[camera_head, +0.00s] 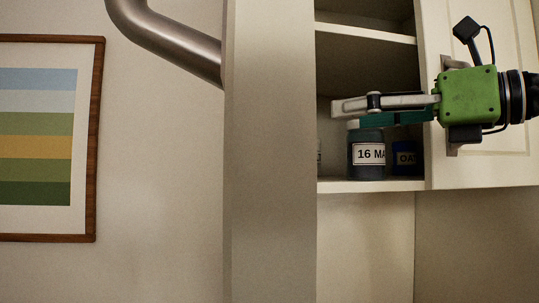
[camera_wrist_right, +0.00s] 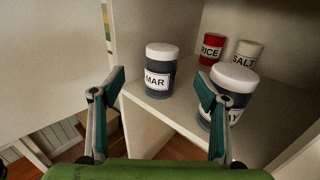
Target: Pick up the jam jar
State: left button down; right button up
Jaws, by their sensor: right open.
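My right gripper (camera_head: 347,115) reaches in from the right at an open cupboard, its fingers level with the top of a dark jar. It is open and empty. In the right wrist view, a dark white-lidded jar (camera_wrist_right: 160,78) labelled "MAR" stands between the fingers (camera_wrist_right: 161,86), farther off. A similar jar (camera_wrist_right: 236,84), its label ending in "Y", stands behind the right-hand finger, partly covered. No label reads "jam". My left gripper is not in view.
A blue jar (camera_head: 404,158) marked "OA" stands beside the dark jar. A red jar (camera_wrist_right: 213,48) marked "RICE" and a pale jar (camera_wrist_right: 246,56) marked "SALT" stand farther back. A tall pale panel (camera_head: 270,150) borders the cupboard's left, hiding part of another container.

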jog(key=p+x, duration=0.6)
jog(key=x, duration=0.7)
jog(key=shift+w+r, duration=0.2)
jog(key=shift+w, duration=0.1)
jog(key=shift+w+a+f, duration=0.1)
jog(key=shift+a, duration=0.05)
jog(key=shift+c, duration=0.7)
jog(key=shift+d, duration=0.25)
jog(key=c, duration=1.4)
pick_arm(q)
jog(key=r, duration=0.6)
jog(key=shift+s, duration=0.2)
pick_arm(e)
jog(key=shift+a, duration=0.1)
